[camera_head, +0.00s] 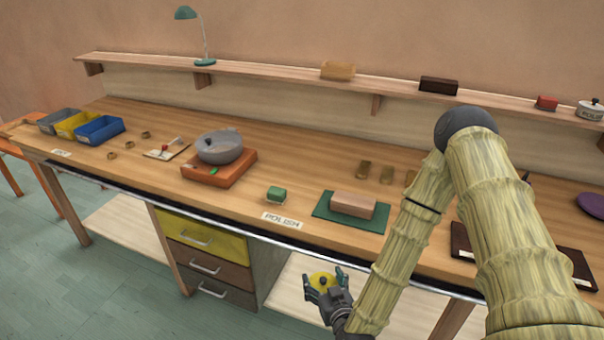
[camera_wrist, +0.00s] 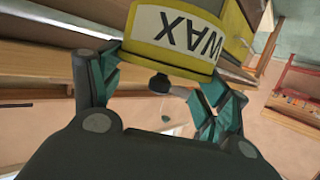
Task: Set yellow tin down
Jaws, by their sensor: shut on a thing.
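The yellow tin (camera_head: 321,279) is in my gripper (camera_head: 326,292), below and in front of the workbench's front edge in the head view. In the wrist view the tin (camera_wrist: 190,40) shows a white label reading WAX, upside down in the picture, with a dark knob on it. The teal fingers of my gripper (camera_wrist: 165,85) are shut on the tin from both sides. The workbench top (camera_head: 320,165) is above the tin. A pale lower shelf (camera_head: 285,290) lies behind and around it in the head view; I cannot tell the height between them.
A POLISH label (camera_head: 282,220) is on the bench's front edge. A yellow drawer (camera_head: 196,236) is below.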

